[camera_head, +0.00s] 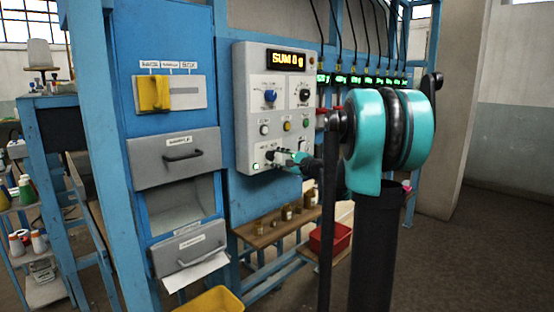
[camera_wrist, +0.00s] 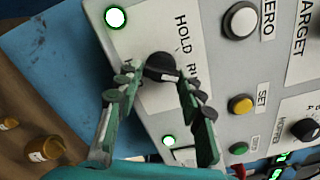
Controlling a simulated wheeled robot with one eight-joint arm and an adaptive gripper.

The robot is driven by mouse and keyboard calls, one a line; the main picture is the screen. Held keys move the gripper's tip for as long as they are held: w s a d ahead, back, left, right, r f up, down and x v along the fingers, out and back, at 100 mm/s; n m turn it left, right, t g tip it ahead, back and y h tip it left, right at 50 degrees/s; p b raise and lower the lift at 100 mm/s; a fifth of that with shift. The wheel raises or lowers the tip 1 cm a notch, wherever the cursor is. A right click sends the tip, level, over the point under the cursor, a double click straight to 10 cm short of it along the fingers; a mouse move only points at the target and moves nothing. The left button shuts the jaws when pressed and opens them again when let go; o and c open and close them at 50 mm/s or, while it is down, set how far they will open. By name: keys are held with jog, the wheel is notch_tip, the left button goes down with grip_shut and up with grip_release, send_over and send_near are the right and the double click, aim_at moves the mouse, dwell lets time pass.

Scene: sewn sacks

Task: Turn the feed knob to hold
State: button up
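The feed knob is a small black knob (camera_wrist: 160,66) on the grey control panel (camera_head: 243,100), with "HOLD" and a partly hidden "RUN" printed beside it. In the wrist view my gripper (camera_wrist: 156,86) is open, one green finger on each side of the knob's near side. I cannot tell whether either fingertip touches it. Which way the knob points is not clear. In the head view my gripper (camera_head: 283,157) is at the panel's lower part and largely covers the knob.
Near the knob are a lit green lamp (camera_wrist: 115,18), a white button (camera_wrist: 240,20) and a yellow button (camera_wrist: 241,105). The panel display (camera_head: 287,61) reads "SUM 0 g". A wooden shelf (camera_head: 262,233) with brown jars is below. A yellow bin (camera_head: 213,301) stands at the front.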

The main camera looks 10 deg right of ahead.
jog(key=c, duration=0.6)
jog(key=shift+n, duration=0.4)
jog(key=n, duration=1.1)
jog(key=shift+r, duration=0.15)
jog(key=o, duration=1.2)
